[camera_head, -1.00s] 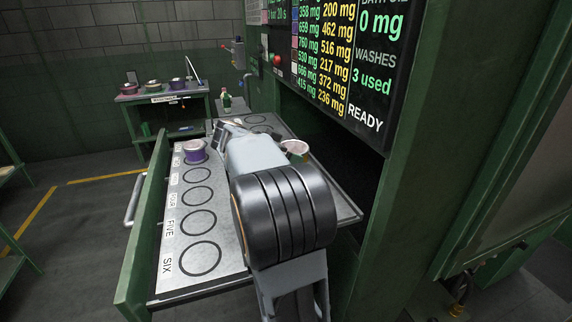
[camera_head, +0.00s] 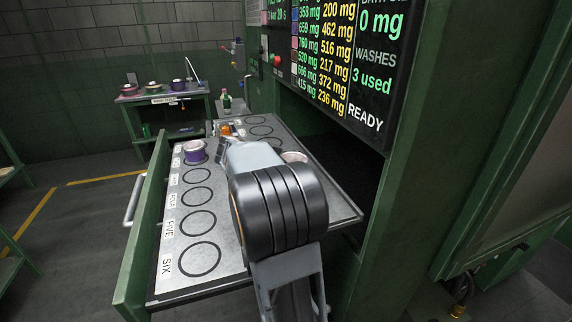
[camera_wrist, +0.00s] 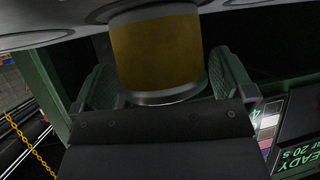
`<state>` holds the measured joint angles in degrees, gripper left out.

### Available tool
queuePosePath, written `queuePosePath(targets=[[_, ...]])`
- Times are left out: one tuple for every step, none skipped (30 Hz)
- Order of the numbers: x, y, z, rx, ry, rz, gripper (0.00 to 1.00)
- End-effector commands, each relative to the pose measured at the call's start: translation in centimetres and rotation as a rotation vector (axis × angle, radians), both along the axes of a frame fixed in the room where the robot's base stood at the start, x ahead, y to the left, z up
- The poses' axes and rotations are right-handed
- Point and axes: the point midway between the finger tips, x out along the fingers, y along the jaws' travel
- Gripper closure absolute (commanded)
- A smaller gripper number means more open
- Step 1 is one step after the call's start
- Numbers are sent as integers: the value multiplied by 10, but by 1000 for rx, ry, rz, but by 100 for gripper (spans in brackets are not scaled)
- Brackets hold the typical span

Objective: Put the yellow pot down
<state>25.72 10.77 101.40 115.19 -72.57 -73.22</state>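The yellow pot (camera_wrist: 160,50) fills the upper middle of the wrist view, with a dark metal band at its lower end in the picture. It stands between the two green-padded fingers of my gripper (camera_wrist: 163,85), which seem to press on its sides. In the head view the pot shows as a small orange-yellow patch (camera_head: 226,130) at the far end of the grey ringed tray (camera_head: 180,275), just past my gripper (camera_head: 225,143). My arm hides part of it. Whether its base touches the tray cannot be told.
A purple pot (camera_head: 194,152) stands on the tray's left row, with empty rings nearer me. A pale pot (camera_head: 294,157) stands right of my arm. The green cabinet with the display (camera_head: 350,70) bounds the right. A bench (camera_head: 165,97) with pots is at the back.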

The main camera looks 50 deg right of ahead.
Motion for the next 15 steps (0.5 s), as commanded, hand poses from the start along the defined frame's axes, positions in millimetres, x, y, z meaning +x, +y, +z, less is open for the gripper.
queuePosePath(targets=[[0,0,0,0,0,0,0],[0,0,0,0,0,0,0],[0,0,0,0,-1,0,0],[0,0,1,0,-1,0,0],[0,0,2,-1,-2,0,0],[0,0,4,-1,-3,1,0],[1,3,7,0,-1,3,0],[3,7,9,0,-1,3,0],[4,12,12,-1,-2,3,0],[6,16,15,0,-3,4,0],[7,21,18,-1,-2,4,0],[10,28,22,-1,-2,6,0],[11,33,25,-1,-2,6,0],[13,38,28,-1,-2,6,0],[15,45,32,-1,-2,4,0]])
